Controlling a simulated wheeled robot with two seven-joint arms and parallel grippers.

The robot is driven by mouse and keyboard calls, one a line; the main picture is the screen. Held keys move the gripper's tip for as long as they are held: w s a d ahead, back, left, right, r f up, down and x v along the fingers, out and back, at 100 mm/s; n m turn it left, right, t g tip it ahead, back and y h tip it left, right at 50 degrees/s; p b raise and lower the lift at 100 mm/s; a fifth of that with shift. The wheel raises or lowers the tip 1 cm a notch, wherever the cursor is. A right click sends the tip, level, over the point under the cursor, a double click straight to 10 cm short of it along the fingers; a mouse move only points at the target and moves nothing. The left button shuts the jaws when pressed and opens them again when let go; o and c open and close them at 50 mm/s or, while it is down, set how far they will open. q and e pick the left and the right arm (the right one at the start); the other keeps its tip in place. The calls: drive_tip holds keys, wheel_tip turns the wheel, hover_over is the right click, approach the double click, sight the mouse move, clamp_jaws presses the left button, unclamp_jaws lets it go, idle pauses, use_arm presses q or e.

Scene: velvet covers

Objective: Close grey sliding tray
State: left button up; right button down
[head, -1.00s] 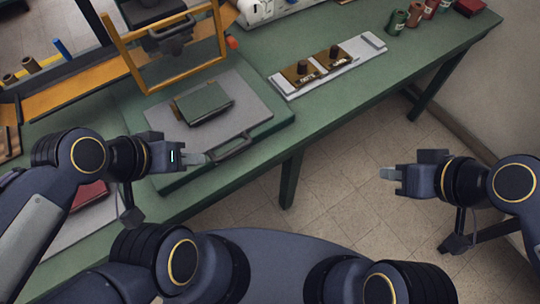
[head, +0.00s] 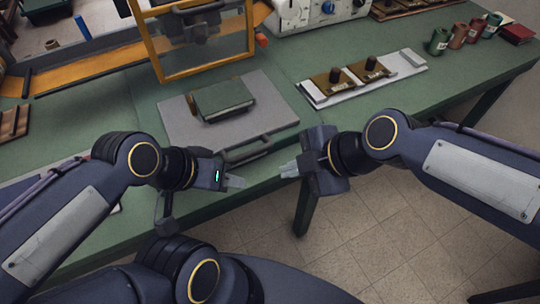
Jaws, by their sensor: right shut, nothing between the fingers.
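The grey sliding tray (head: 180,126) lies flat on the green table, with a dark bar handle (head: 247,150) along its front edge. A dark green book-like block (head: 222,98) rests on the tray. My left gripper (head: 237,182) is in front of the handle, near the table's front edge, with its fingers pointing right; I cannot tell whether they are apart. My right gripper (head: 288,170) is to the right of the handle, by the table edge, with its fingers pointing left; it is shut and empty. Neither gripper visibly touches the handle.
An orange frame (head: 193,75) stands behind the tray. A pale strip with dark knobbed blocks (head: 400,70) lies to the right. Several thread spools (head: 465,36) stand at the far right. Open floor (head: 375,235) lies in front of the table.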

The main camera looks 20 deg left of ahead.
drive_tip(key=w+a+f, duration=0.1)
drive_tip(key=a, duration=0.2)
drive_tip(key=w+a+f+p, duration=0.1)
drive_tip(key=a, duration=0.1)
drive_tip(key=shift+w+a+f, duration=0.3)
drive_tip(key=shift+a, duration=0.05)
drive_tip(key=shift+w, duration=0.1)
